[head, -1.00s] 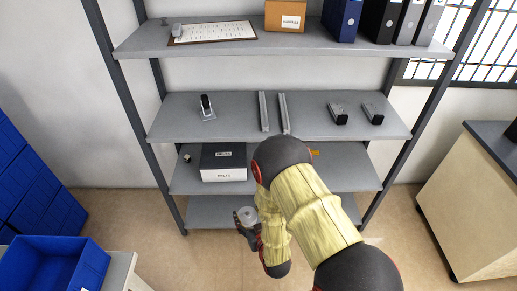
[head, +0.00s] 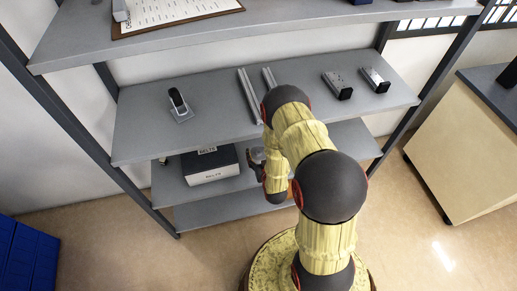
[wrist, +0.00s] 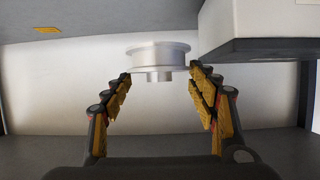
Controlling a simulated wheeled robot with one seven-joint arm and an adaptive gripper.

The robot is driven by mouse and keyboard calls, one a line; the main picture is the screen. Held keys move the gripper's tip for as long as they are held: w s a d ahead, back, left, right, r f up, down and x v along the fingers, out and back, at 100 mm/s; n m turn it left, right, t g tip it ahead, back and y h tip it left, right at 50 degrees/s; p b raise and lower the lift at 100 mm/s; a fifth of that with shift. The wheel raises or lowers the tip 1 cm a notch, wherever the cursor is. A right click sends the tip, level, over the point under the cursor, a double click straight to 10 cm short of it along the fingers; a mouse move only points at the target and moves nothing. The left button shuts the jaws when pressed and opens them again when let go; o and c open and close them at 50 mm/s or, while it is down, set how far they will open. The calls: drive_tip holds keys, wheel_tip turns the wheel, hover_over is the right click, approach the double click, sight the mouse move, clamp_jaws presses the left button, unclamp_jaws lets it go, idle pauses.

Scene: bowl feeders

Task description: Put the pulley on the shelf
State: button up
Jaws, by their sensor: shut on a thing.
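The pulley (wrist: 158,55) is a silvery grooved wheel with a short hub, in the middle of the wrist view, which looks upside down. My gripper (wrist: 159,76) is shut on the pulley, with one finger at each side of it. In the head view my gripper (head: 257,160) is at the lower shelf board (head: 168,191), just right of the belts box (head: 211,168); there I cannot make out the pulley clearly. The pulley is close to the board, but I cannot tell whether it touches.
The belts box also shows close by in the wrist view (wrist: 260,25). An orange label (wrist: 47,29) lies on the board. The middle board (head: 150,135) above holds a dark device (head: 178,102), two metal rails (head: 248,95) and two dark parts (head: 337,84).

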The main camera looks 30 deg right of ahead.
drive_tip(key=w+d+f+b, duration=0.1)
drive_tip(key=w+f, duration=0.2)
drive_tip(key=w+f+b, duration=0.2)
drive_tip(key=w+f, duration=0.1)
drive_tip(key=w, duration=0.1)
drive_tip(key=w+d+f+b, duration=0.1)
drive_tip(key=w+f, duration=0.1)
drive_tip(key=w, duration=0.2)
drive_tip(key=shift+w+d+f+b, duration=0.2)
drive_tip(key=shift+d+f+b, duration=0.15)
drive_tip(key=shift+f, duration=0.05)
drive_tip(key=f+b, duration=0.2)
drive_tip(key=f, duration=0.1)
drive_tip(key=shift+w+f, duration=0.2)
drive_tip(key=shift+f, duration=0.1)
drive_tip(key=shift+r, duration=0.1)
drive_tip(key=o, duration=1.3)
